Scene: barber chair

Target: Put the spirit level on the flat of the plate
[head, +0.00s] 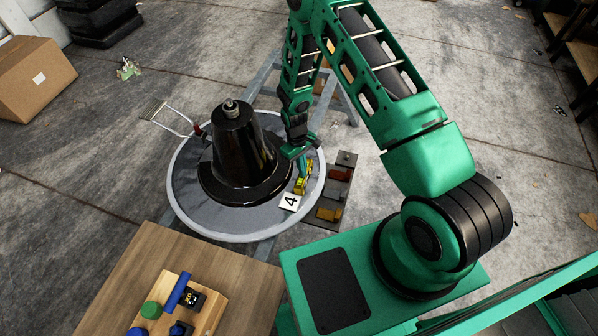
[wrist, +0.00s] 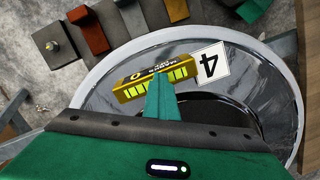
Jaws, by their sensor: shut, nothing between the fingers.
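The spirit level (head: 303,181) is yellow with green windows and lies on the right part of the round grey plate (head: 185,205), beside a white card marked 4 (head: 289,202). In the wrist view the level (wrist: 128,87) lies over the shiny plate (wrist: 102,98), left of the card (wrist: 211,66). My gripper (head: 301,155) is just above the level in the head view. In the wrist view my gripper (wrist: 160,82) is shut and empty, its fingertips overlapping the level's near edge. I cannot tell whether they touch it. The fingers hide part of the level.
A black cone-shaped column (head: 238,145) rises from the plate's middle, left of my gripper. A dark board with several blocks (head: 334,190) lies to the right. A wooden table (head: 130,265) with a small board and blue and green items stands at front left. A footrest frame (head: 168,115) sticks out at left.

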